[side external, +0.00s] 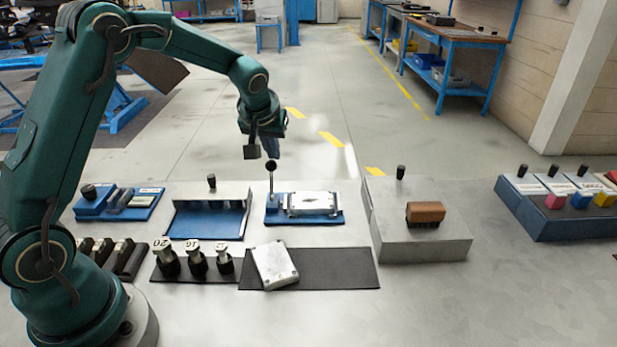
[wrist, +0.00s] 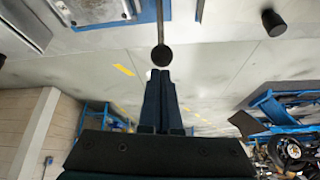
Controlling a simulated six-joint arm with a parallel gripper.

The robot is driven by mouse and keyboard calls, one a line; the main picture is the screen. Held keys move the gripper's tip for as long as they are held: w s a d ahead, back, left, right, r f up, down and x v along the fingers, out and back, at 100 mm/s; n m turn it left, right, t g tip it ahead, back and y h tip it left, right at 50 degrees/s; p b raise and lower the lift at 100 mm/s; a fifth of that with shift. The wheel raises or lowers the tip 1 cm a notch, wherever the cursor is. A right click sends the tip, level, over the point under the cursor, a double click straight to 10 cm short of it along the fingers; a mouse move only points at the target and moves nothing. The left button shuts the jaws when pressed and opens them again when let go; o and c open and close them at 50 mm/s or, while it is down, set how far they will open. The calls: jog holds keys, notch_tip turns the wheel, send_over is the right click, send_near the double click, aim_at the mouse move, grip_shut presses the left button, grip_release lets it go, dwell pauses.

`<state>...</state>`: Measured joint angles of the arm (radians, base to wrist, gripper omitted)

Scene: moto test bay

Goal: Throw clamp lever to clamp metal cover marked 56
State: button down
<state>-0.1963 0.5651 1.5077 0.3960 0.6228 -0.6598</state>
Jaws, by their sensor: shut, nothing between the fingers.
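The clamp lever is a thin upright rod with a black ball knob (side external: 271,166), at the left end of a blue fixture (side external: 333,217). A silver metal cover (side external: 312,202) sits in this fixture; I cannot read a number on it. My gripper (side external: 272,155) is shut and empty, just above the knob. In the wrist view the knob (wrist: 162,56) is right in front of the closed fingertips (wrist: 159,72); I cannot tell whether they touch. The cover (wrist: 98,8) shows at the top edge there. A second silver cover (side external: 274,265) lies tilted on a dark mat (side external: 340,268).
A blue open fixture (side external: 207,220) with a black knob stands left of the clamp fixture. A grey box (side external: 425,247) with a brown brush-like block (side external: 425,213) stands right. Several dark numbered pieces (side external: 196,260) stand in front. The floor behind the fixtures is clear.

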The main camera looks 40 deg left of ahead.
jog(key=shift+s+d+r, duration=0.3)
jog(key=shift+s+d, duration=0.2)
dwell(0.7)
jog(key=shift+s+d+r, duration=0.3)
jog(key=shift+s+d, duration=0.55)
jog(key=shift+s, duration=0.05)
jog(key=shift+s+d, duration=1.2)
jog(key=shift+d, duration=0.05)
jog(key=shift+w+a+f, duration=0.1)
jog(key=shift+a, duration=0.05)
jog(key=shift+w+a+f, duration=0.3)
jog(key=shift+w+a, duration=0.1)
